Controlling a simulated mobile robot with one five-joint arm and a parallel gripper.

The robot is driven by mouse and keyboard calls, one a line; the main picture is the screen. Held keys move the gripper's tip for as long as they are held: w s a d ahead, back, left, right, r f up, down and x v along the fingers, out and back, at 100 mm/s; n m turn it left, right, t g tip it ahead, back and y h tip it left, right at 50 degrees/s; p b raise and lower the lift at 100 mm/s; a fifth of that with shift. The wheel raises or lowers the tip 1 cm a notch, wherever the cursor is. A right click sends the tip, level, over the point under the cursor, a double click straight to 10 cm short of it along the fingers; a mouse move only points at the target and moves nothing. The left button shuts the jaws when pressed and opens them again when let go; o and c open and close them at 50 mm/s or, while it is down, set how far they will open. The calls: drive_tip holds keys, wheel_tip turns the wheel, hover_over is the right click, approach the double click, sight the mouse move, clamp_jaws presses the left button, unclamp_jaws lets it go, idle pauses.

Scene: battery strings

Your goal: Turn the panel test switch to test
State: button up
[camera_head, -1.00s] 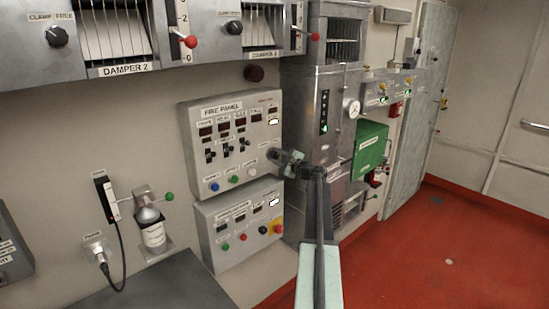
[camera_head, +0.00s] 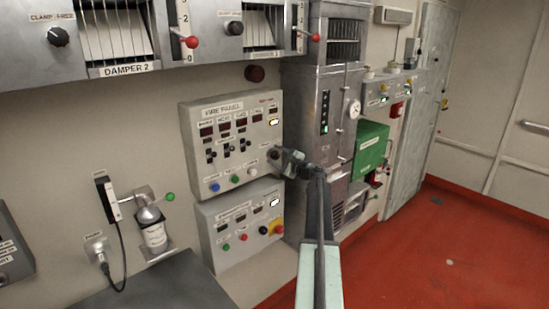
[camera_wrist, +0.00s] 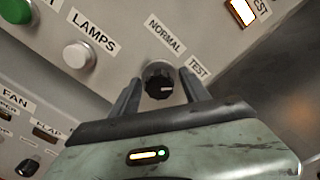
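The panel test switch is a black knob (camera_wrist: 159,84) on the grey fire panel (camera_head: 205,182), between the NORMAL (camera_wrist: 165,36) and TEST (camera_wrist: 199,69) labels. A short pale mark on it points right, to the TEST side. My gripper (camera_wrist: 158,88) has one finger on each side of the knob, with what looks like a narrow gap at each side. In the head view my gripper (camera_head: 285,160) is at the panel's lower right corner, next to the knob. A lamp (camera_wrist: 242,12) at the panel's upper right glows with an amber rim.
A white LAMPS button (camera_wrist: 78,54) and a green button (camera_wrist: 15,10) sit left of the knob. A second panel (camera_head: 215,255) with coloured buttons is just below. A tall metal cabinet (camera_head: 300,110) stands close on the right. The red floor (camera_head: 430,250) is clear.

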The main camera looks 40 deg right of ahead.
drive_tip(key=s, duration=0.7)
drive_tip(key=shift+s+a, duration=0.3)
drive_tip(key=shift+s, duration=0.1)
drive_tip(key=shift+s+f, duration=0.1)
